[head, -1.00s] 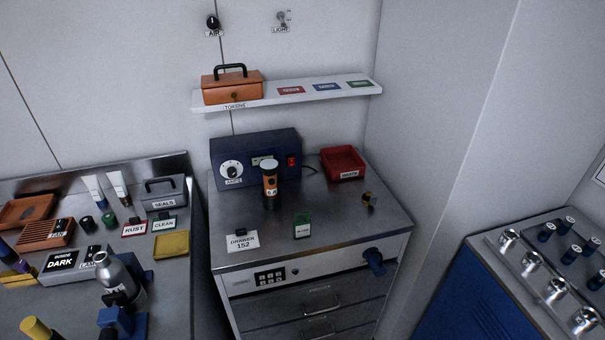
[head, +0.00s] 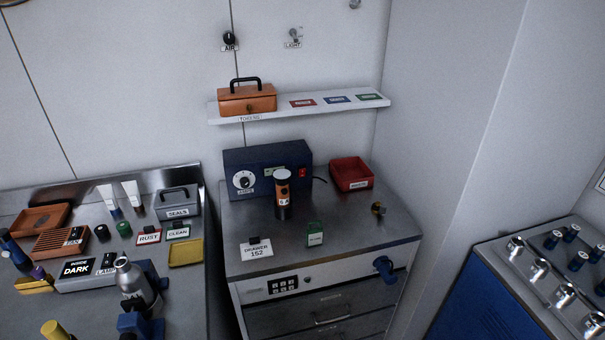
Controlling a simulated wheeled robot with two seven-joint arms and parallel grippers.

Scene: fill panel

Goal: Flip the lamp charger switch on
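A dark blue charger box (head: 267,168) stands at the back of the steel cabinet top, against the wall. Its front has a white dial (head: 243,181) at the left, small pale labels in the middle and a red switch (head: 303,172) at the right. I cannot tell the switch's position at this size. An orange and black lamp (head: 282,194) with a pale top stands upright in front of the box and hides part of its face. The switch is not covered. Neither of my grippers is in view.
A red tray (head: 350,174) sits right of the charger. A green tag (head: 315,234) and a white drawer card (head: 257,249) stand near the cabinet's front. A shelf (head: 290,112) with an orange box (head: 247,98) hangs above. The left bench (head: 205,300) is crowded.

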